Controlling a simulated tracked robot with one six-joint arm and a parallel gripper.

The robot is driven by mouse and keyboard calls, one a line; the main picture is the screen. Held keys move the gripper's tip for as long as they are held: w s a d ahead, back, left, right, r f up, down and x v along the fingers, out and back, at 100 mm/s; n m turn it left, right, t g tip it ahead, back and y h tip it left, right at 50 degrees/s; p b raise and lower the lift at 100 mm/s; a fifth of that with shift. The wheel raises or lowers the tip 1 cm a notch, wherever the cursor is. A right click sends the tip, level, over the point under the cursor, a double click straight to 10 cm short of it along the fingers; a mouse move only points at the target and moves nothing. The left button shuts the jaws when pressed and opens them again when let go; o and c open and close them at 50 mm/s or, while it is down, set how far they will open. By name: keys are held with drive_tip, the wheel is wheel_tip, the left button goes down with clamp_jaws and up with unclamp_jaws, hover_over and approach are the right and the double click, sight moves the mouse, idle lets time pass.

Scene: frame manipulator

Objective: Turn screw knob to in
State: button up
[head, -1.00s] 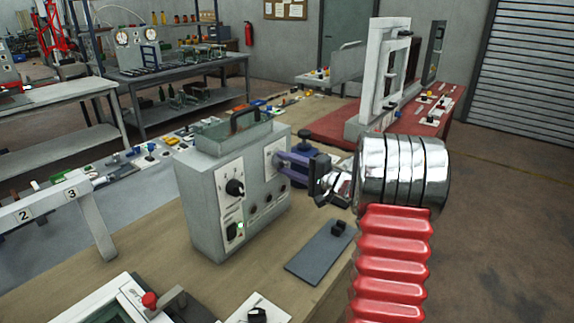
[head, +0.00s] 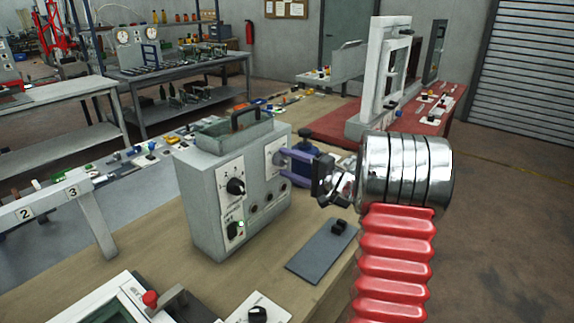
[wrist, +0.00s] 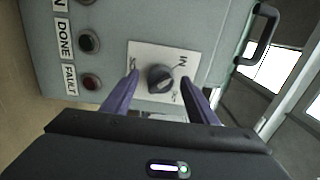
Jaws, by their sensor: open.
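The screw knob (wrist: 160,78) is dark and round, on a white plate (wrist: 143,58) on the grey box's side. The word IN is printed at the plate's upper right; another label at its left is too small to read. The knob's slot slants up toward the right. My gripper (wrist: 162,83) is open, with one purple finger on each side of the knob; I cannot tell whether they touch it.
In the wrist view, DONE (wrist: 88,41) and FAULT (wrist: 91,82) lamps are left of the plate, and a black handle (wrist: 262,35) is at right. A dark plate (head: 320,252) lies on the bench at front right.

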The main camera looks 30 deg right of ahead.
drive_tip(key=v, duration=1.3)
drive_tip(key=s+a+f+m+g, duration=0.1)
drive_tip(key=s+a+f+g, duration=0.25)
drive_tip(key=f, duration=0.45)
drive_tip(key=s+a+f+n+g, duration=0.2)
drive_tip(key=s+a+g, duration=0.2)
drive_tip(key=a, duration=0.3)
drive_tip(key=s+a+f+n+g, duration=0.1)
drive_tip(key=s+a+g, duration=0.35)
drive_tip(key=a, duration=0.35)
drive_tip(key=s+a+r+n+h, duration=0.3)
drive_tip(key=s+a+r+n, duration=0.1)
drive_tip(key=a, duration=0.4)
drive_tip(key=s+a+r+n+h, duration=0.2)
drive_tip(key=s+a+r+n, duration=0.3)
drive_tip(key=a+n, duration=0.3)
drive_tip(key=shift+s+a+r+t+h, duration=0.3)
drive_tip(key=shift+s+a+r+h, duration=0.1)
drive_tip(key=shift+r, duration=0.15)
